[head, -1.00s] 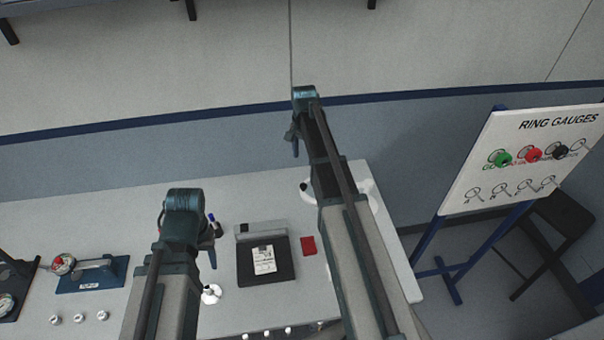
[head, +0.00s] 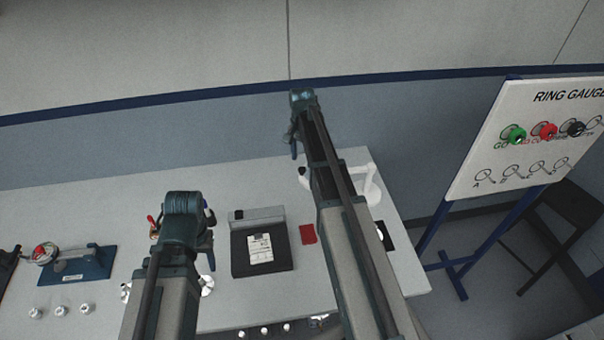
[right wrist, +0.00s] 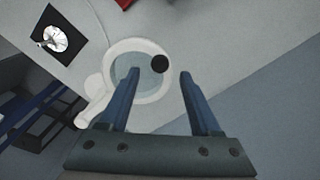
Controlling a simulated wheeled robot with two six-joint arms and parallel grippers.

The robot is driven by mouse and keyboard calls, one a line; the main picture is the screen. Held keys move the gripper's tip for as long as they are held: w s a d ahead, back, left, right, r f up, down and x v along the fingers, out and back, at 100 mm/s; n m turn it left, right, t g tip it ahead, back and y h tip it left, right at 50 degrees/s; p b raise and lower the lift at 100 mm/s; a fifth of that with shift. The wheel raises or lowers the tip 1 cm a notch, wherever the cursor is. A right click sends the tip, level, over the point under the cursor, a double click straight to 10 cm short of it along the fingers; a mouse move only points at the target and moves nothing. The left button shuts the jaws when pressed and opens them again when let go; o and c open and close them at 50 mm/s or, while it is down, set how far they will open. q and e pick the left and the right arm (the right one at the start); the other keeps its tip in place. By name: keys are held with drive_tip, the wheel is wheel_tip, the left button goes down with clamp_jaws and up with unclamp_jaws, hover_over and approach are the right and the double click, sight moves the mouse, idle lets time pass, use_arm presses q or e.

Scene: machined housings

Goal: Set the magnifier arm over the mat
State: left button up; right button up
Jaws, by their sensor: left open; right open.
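The white magnifier arm (head: 370,187) is at the right end of the bench, partly hidden behind my right arm. The right wrist view shows its round lens ring (right wrist: 166,88) and a black knob (right wrist: 160,63). My right gripper (right wrist: 158,74) is open, its fingers overlapping the ring in that view; I cannot tell whether they touch. In the head view this gripper (head: 293,146) hangs small. A black mat (right wrist: 57,38) bears a shiny metal part, with the ring beside it; the mat's edge (head: 389,238) shows beside my right arm. My left gripper (head: 210,256) is open, partly hidden.
A black scale-like box (head: 262,265) with a label and a red pad (head: 308,234) lie mid-bench. A blue gauge stand (head: 77,266) and several small white parts are at left. A ring-gauge board (head: 530,140) stands beyond the bench's right edge.

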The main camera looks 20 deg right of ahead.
sight(302, 169)
wheel_tip(302, 169, down, 4)
drive_tip(key=b, duration=0.3)
drive_tip(key=shift+f, duration=0.2)
drive_tip(key=shift+r, duration=0.1)
clamp_jaws()
idle(1.1)
